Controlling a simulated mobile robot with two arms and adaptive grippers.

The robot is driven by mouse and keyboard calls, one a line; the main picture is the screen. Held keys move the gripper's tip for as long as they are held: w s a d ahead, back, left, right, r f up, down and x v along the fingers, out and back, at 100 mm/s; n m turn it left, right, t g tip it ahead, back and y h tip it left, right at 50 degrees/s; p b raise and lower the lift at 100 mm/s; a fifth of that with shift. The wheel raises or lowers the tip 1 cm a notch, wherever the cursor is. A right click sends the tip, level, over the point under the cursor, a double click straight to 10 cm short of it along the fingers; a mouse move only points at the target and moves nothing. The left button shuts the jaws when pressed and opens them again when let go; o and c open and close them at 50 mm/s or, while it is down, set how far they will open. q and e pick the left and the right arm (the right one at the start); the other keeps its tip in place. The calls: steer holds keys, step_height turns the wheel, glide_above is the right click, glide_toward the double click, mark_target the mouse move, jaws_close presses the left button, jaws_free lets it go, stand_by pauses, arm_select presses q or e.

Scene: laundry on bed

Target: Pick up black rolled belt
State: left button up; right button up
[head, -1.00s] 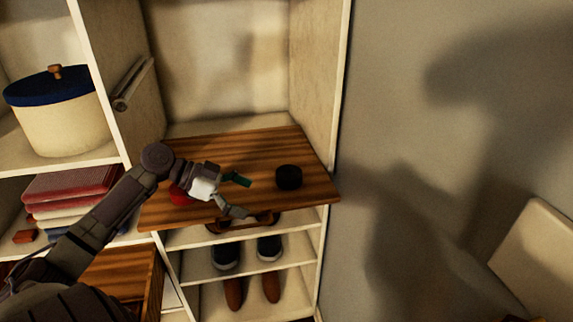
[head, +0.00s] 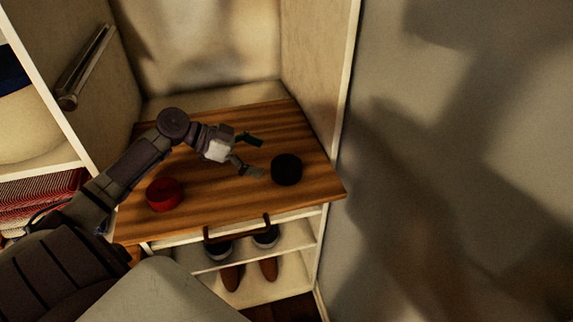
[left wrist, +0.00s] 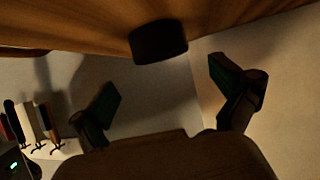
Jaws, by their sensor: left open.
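The black rolled belt (head: 287,170) lies on the wooden surface (head: 225,208) near its right side. It also shows in the left wrist view (left wrist: 158,41), at the top and between the two fingers, beyond their tips. My left gripper (head: 257,156) is open and empty just to the left of the belt, its fingers pointing toward it. A small gap seems to remain between fingertips and belt. In the left wrist view the open fingers (left wrist: 164,82) are spread wide. My right gripper is not in view.
A red roll (head: 165,194) lies on the same wooden surface, below my left arm. A cabinet side panel (head: 318,75) rises close to the right of the belt. A dark handle (head: 237,229) is at the front edge, with shoes (head: 263,236) on shelves below.

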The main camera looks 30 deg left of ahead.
mark_target(284, 165)
arm_select(q)
steer(key=x, duration=0.2)
steer(key=shift+w+f, duration=0.25)
steer(key=shift+w, duration=0.1)
steer(key=p+x, duration=0.1)
steer(key=x, duration=0.1)
steer(key=p+x, duration=0.2)
steer(key=shift+d+r, duration=0.1)
steer(key=shift+d, duration=0.3)
steer(key=shift+w+d+f, duration=0.15)
steer(key=shift+w+f, duration=0.05)
steer(key=shift+d+f, duration=0.1)
steer(key=shift+f, duration=0.05)
steer(key=c, duration=1.1)
steer(key=shift+c, duration=0.2)
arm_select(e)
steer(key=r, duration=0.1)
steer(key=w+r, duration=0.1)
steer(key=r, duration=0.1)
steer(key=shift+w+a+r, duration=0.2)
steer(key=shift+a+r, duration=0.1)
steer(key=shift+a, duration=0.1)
